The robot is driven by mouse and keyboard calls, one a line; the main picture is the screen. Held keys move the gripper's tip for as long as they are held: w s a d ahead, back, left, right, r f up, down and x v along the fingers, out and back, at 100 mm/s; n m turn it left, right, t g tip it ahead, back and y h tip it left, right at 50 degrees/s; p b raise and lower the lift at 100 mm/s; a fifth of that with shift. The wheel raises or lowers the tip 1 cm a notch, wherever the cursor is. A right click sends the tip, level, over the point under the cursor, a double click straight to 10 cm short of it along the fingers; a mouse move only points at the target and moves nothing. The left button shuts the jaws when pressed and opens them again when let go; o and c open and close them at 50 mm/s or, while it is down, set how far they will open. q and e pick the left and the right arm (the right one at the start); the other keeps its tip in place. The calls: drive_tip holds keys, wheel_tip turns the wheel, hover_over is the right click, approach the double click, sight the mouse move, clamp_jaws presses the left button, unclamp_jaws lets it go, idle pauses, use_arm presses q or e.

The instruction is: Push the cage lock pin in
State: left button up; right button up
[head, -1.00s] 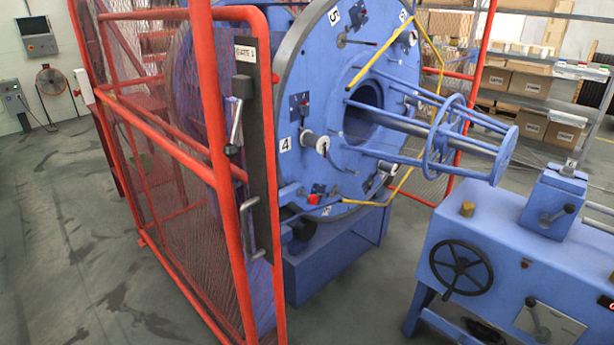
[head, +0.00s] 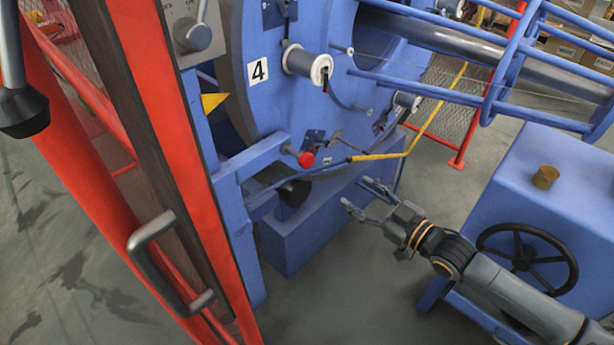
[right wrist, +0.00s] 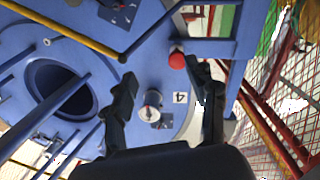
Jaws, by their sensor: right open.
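A red knob (head: 306,159), which looks like the cage lock pin, sticks out at the end of a blue bracket (head: 255,155) beside the big blue disc (head: 290,110) marked 4. My right gripper (head: 356,194) is open and empty, to the right of and a little below the knob in the head view, apart from it. In the right wrist view the red knob (right wrist: 177,60) shows near the fingertip on the right side, with the fingers (right wrist: 161,75) spread wide. How far the pin is in cannot be told. My left gripper is not in view.
A red cage frame (head: 150,130) with a grey handle (head: 165,265) stands at the left. A black-knobbed lever (head: 22,108) hangs close at the left edge. A yellow bar (head: 430,115) crosses behind the gripper. A blue cabinet with a black handwheel (head: 527,258) is at the right.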

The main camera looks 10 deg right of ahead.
sight(310, 163)
drive_tip(key=shift+n+y, duration=0.5)
drive_tip(key=shift+y, duration=0.3)
drive_tip(key=w+a+r, duration=0.1)
drive_tip(key=w+a, duration=0.2)
drive_tip(key=w+a+r, duration=0.1)
drive_tip(key=w+a, duration=0.2)
drive_tip(key=w+a+r+b, duration=0.1)
drive_tip(key=w+a, duration=0.2)
drive_tip(key=shift+w+a, duration=0.1)
drive_tip(key=shift+w, duration=0.25)
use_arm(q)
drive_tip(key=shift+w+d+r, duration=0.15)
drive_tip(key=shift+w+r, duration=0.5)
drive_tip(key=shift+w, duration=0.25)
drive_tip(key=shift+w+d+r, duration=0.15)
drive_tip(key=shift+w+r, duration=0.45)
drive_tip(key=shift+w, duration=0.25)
use_arm(e)
drive_tip(key=shift+w+a, duration=0.3)
drive_tip(key=shift+w, duration=0.15)
clamp_jaws()
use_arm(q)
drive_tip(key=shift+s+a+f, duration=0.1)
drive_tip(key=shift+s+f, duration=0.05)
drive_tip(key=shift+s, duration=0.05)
